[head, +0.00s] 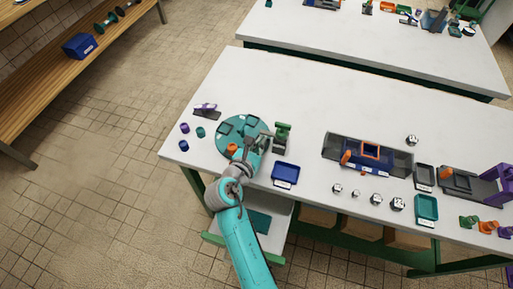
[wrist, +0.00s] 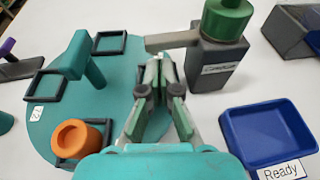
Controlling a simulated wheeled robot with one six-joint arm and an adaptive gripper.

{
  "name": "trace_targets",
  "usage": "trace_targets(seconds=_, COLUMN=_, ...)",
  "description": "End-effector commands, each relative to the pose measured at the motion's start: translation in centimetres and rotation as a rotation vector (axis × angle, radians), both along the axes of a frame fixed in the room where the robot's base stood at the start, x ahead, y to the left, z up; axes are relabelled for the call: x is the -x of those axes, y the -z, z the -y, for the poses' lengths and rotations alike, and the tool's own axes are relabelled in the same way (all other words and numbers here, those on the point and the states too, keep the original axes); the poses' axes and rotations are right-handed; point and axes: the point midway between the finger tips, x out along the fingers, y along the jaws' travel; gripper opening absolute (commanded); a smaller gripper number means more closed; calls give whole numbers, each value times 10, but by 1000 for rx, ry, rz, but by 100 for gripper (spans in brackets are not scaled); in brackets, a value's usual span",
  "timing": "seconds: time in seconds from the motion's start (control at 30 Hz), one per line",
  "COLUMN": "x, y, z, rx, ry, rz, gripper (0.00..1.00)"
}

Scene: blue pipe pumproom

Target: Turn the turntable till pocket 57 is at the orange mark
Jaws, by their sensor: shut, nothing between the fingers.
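The turntable (head: 229,127) is a flat teal disc near the table's left end; it also shows in the wrist view (wrist: 108,80). Black square pocket frames (wrist: 109,42) stand on it, with a teal raised handle (wrist: 82,58) between them. An orange cup-like part (wrist: 77,137) sits in the near-left pocket. A small white label (wrist: 36,113) is on the rim; its number is too small to read. I cannot make out an orange mark apart from the orange part. My gripper (wrist: 158,68) is shut and empty, over the disc's right side; it hides part of the disc.
A grey post (wrist: 212,65) with a green top (wrist: 228,18) stands right of the disc, its grey bar reaching toward my fingers. A blue tray (head: 285,174) labelled Ready lies to the right. Small purple, teal and blue parts (head: 184,146) stand left. The table's back is clear.

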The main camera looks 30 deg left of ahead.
Motion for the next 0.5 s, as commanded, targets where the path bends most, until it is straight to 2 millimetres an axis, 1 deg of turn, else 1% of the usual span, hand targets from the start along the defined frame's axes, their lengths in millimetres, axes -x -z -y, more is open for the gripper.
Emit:
trace_targets(seconds=0.1, x=-3, y=1, z=0, rx=0, ry=0, rz=0, gripper=0)
trace_targets(seconds=0.4, x=-4, y=1, z=0, rx=-1, ry=0, rz=0, gripper=0)
trace_targets(seconds=0.5, x=-12, y=1, z=-1, rx=-1, ry=1, rz=1, gripper=0)
